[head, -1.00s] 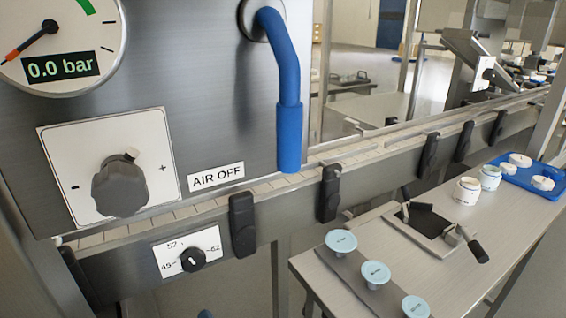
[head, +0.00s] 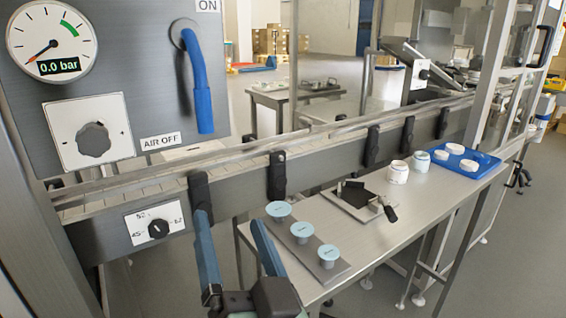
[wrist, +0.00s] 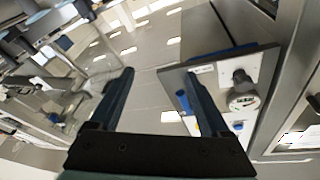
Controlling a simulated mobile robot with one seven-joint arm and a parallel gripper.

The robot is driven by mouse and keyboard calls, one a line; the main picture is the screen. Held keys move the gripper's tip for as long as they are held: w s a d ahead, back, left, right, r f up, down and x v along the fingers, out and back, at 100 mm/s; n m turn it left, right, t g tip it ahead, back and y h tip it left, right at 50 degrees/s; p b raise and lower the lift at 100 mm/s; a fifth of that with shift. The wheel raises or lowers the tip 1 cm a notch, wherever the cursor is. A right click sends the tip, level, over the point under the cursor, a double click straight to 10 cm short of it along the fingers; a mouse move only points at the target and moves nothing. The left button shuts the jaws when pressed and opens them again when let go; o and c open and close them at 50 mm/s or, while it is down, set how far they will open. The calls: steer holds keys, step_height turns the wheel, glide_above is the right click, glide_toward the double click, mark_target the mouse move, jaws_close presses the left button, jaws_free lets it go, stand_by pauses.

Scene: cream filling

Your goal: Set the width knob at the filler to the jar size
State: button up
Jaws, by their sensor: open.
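The width knob (head: 158,229) is a small black dial on a white plate (head: 136,233) marked 45, 52 and 62, on the steel front below the conveyor. Its pointer is too small to read surely. My gripper (head: 230,222) is open and empty, with blue-grey fingers pointing up in the head view, to the right of the knob and apart from it. The wrist view shows the two fingers (wrist: 159,73) spread with nothing between them. Two white jars (head: 398,171) (head: 421,161) stand on the bench; their size marks cannot be read.
Three pale blue discs (head: 302,230) stand on a bar on the bench (head: 440,190). A black-handled clamp (head: 380,207) and a blue tray (head: 487,167) holding white items lie beyond. Black brackets line the conveyor.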

steer(key=s+d+r+t+h, duration=0.2)
steer(key=r+t, duration=0.1)
steer(key=r, duration=0.6)
steer(key=s+d+r+n+t+h+p, duration=0.1)
steer(key=s+d+r+t+h, duration=0.15)
steer(key=r, duration=0.65)
steer(key=s+d+r+t+h, duration=0.1)
steer(key=s+r+t+h, duration=0.2)
steer(key=r, duration=0.6)
step_height(320, 180, up, 25)
steer(key=p, duration=2.5)
steer(key=shift+w+p, duration=0.2)
steer(key=shift+p, duration=0.15)
